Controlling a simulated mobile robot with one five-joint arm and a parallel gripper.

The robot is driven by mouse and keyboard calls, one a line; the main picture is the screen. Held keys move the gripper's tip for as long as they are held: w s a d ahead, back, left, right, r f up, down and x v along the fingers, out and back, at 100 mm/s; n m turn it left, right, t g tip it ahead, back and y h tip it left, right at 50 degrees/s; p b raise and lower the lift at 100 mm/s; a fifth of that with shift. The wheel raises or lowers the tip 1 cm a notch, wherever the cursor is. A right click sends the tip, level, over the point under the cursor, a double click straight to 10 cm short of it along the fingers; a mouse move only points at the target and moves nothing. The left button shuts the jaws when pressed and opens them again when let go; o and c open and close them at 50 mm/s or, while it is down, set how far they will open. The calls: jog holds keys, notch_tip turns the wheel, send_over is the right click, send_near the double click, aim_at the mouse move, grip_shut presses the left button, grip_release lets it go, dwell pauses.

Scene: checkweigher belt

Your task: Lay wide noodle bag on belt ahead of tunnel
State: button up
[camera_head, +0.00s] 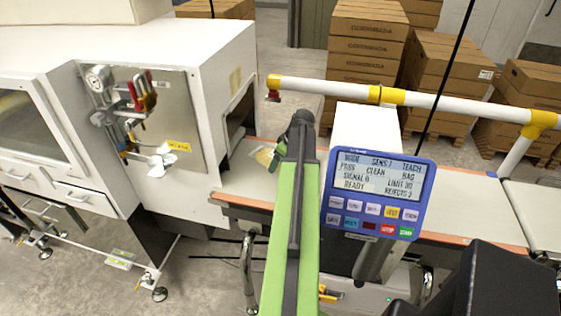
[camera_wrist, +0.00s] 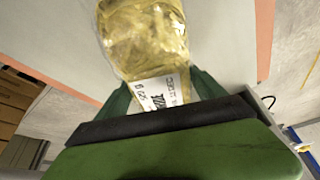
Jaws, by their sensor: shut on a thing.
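The wide noodle bag (camera_wrist: 145,38) is clear with yellow noodles and a white printed label at its near end. My gripper (camera_wrist: 160,93) is shut on the label end, with a green finger on each side. In the head view the bag (camera_head: 264,157) shows as a small yellowish patch over the pale belt (camera_head: 240,187), partly hidden by my arm. It is low over the belt; I cannot tell whether it touches. The white tunnel housing (camera_head: 365,128) stands to the right of my arm, behind the control panel; its opening is hidden.
The blue control panel (camera_head: 379,195) stands close to the right of my arm. A large white machine (camera_head: 222,75) with an opening is at the belt's left end. A white and yellow rail (camera_head: 440,101) runs behind the belt. Stacked cartons (camera_head: 365,45) stand farther back.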

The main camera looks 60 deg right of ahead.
jog(key=shift+f+b, duration=0.55)
jog(key=shift+f, duration=0.5)
jog(key=shift+f+b, duration=0.55)
jog(key=o, duration=2)
jog(key=p+v, duration=0.7)
jog(key=shift+w+a+r, duration=0.1)
jog(key=shift+r, duration=0.25)
